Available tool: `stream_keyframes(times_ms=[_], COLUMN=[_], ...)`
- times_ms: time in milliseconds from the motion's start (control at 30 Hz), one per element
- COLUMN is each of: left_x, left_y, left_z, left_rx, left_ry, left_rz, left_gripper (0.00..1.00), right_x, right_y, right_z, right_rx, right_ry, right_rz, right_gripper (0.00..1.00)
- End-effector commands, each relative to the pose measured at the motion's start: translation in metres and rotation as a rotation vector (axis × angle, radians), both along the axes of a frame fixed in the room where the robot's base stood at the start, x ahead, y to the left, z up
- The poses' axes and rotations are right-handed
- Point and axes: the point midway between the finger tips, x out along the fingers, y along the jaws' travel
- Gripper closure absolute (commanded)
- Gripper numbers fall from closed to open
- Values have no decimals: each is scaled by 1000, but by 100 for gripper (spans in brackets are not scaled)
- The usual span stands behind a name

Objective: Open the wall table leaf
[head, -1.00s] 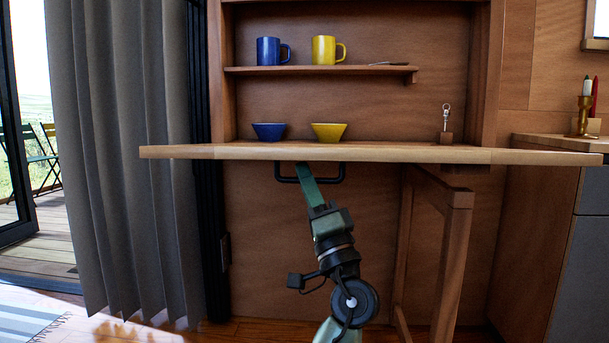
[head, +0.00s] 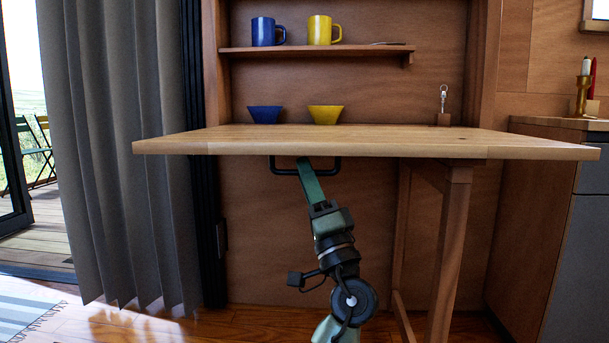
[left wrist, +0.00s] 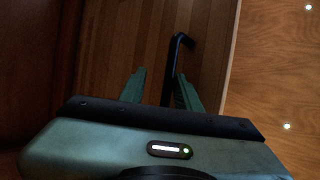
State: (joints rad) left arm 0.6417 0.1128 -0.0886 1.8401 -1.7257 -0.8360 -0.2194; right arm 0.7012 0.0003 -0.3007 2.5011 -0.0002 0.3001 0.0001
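The wooden wall table leaf (head: 370,139) sticks out about level from the wall cabinet in the head view, its top surface showing. A wooden support leg (head: 450,240) stands under its right part, its top at the leaf's underside; I cannot tell if they touch. A black bar handle (head: 337,166) hangs under the front edge and also shows in the left wrist view (left wrist: 180,42). My left gripper (head: 304,163) is at the handle from below. In the left wrist view its fingers (left wrist: 160,78) are apart, with the bar between them, nearer the right finger. My right gripper is out of view.
Blue and yellow bowls (head: 325,115) and a small key stand (head: 444,112) are at the leaf's back. Mugs (head: 320,30) stand on the shelf above. A grey curtain (head: 110,150) hangs left; a counter (head: 560,128) stands right.

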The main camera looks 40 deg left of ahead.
Motion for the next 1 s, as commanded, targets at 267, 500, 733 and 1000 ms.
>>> stream_keyframes(times_ms=[267,500,733,1000], left_x=[-3,-12,-22,-27], left_y=[1,-19,-43,-50], left_z=[3,-17,-43,-52], left_rx=[1,1,1,0], left_ry=[-7,-3,-3,-7], left_rz=[6,4,2,2], left_gripper=[68,68,68,68], right_x=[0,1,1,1], right_y=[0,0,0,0], right_z=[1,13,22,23], right_rx=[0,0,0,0], right_ry=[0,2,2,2], right_rz=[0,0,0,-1], right_gripper=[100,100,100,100])
